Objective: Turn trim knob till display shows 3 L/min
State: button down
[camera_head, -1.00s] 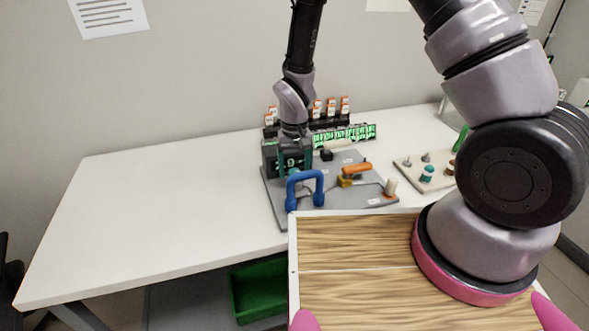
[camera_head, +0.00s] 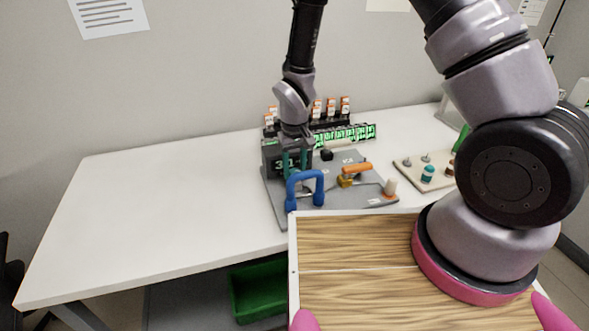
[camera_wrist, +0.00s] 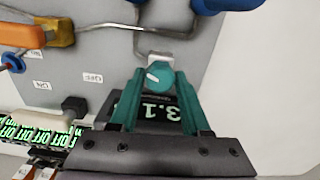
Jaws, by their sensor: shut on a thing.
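The trim knob (camera_wrist: 156,79) is a small teal round knob with a white pointer line, seen in the wrist view on a grey panel (camera_wrist: 104,54). My gripper (camera_wrist: 160,84) has its teal fingers shut on the knob, one on each side. The knob is hidden there.
A row of green-lit OFF labels (camera_head: 352,134) runs behind. The left of the white table (camera_head: 150,210) is clear.

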aim_at(295, 171)
jog(key=shift+c, duration=1.8)
grip_release()
notch_tip(295, 171, up, 11)
